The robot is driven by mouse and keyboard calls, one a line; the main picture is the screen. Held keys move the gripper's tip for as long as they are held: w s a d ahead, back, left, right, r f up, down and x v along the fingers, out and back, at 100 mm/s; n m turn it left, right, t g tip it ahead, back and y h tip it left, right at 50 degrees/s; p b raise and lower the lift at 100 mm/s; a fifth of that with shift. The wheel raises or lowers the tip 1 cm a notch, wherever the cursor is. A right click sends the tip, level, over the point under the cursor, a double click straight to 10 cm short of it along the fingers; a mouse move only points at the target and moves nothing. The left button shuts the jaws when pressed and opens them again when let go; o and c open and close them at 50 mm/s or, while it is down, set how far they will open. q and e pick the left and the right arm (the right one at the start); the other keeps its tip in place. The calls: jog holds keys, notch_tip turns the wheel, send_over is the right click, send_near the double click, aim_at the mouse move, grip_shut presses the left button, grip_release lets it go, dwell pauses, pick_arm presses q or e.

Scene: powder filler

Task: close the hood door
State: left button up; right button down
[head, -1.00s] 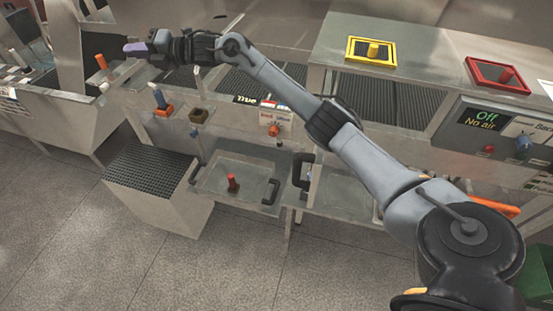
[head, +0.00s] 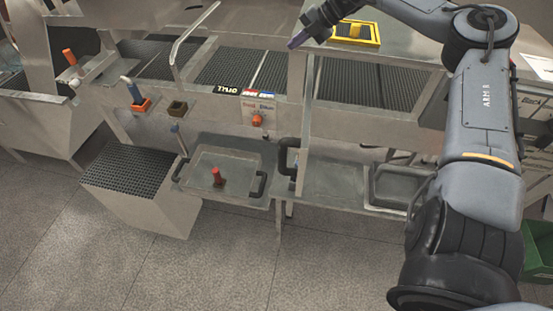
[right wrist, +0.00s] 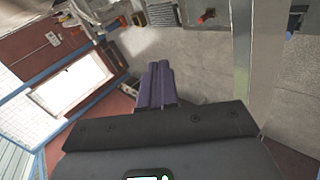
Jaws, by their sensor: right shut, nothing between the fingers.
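The hood (head: 225,98) is a long metal bench enclosure with dark ribbed grates inside. An upright, narrow metal and clear panel edge (head: 307,100), seemingly the hood door, stands at its front right of the middle; how far it is open I cannot tell. My right gripper (head: 298,40) has purple fingers, is shut and empty, and is just left of that panel's top in the picture. In the right wrist view the shut fingers (right wrist: 155,85) point ahead with nothing between them, and a pale upright strip (right wrist: 242,60) is to their right. My left gripper is not in view.
A ribbed box (head: 130,165) stands lower left. The floor in front is clear.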

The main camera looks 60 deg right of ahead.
jog(key=a+f+m+g+y, duration=0.1)
jog(key=a+f+m+g, duration=0.1)
jog(key=a+f+g, duration=0.7)
jog(key=a+f+m+g+y, duration=0.15)
jog(key=a+f+g, duration=0.25)
jog(key=a, duration=0.9)
jog(key=s+r+b+x, duration=0.1)
jog(key=s+b+x, duration=0.1)
jog(key=b+x, duration=0.7)
jog(key=shift+s+a+f+b, duration=0.3)
jog(key=shift+s+a+f, duration=0.25)
jog(key=shift+s+f, duration=0.45)
